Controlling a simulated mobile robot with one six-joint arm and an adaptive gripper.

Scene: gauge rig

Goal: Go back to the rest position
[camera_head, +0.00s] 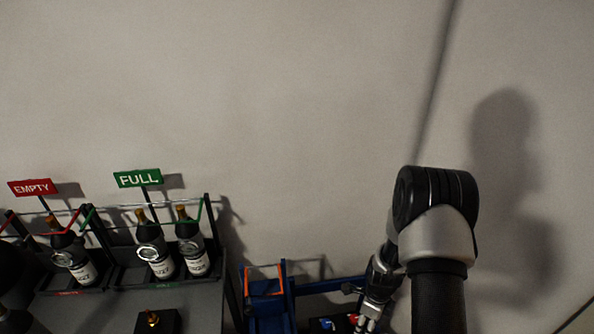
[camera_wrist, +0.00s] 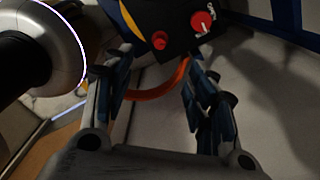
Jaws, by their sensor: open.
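My gripper (camera_head: 368,322) hangs at the bottom of the head view, right of centre, beside the blue rig. In the wrist view my gripper (camera_wrist: 155,80) is open, with its two fingers apart and no object held between the pads. A black box (camera_wrist: 180,30) with red knobs is just beyond the fingertips. An orange curved band (camera_wrist: 160,85) shows behind the gap between the fingers. I cannot tell whether a finger touches either one.
A blue frame (camera_head: 268,312) with orange bars stands left of my gripper, partly cut off. Further left, dark bottles (camera_head: 155,250) stand in racks under a red EMPTY sign (camera_head: 32,187) and a green FULL sign (camera_head: 138,178).

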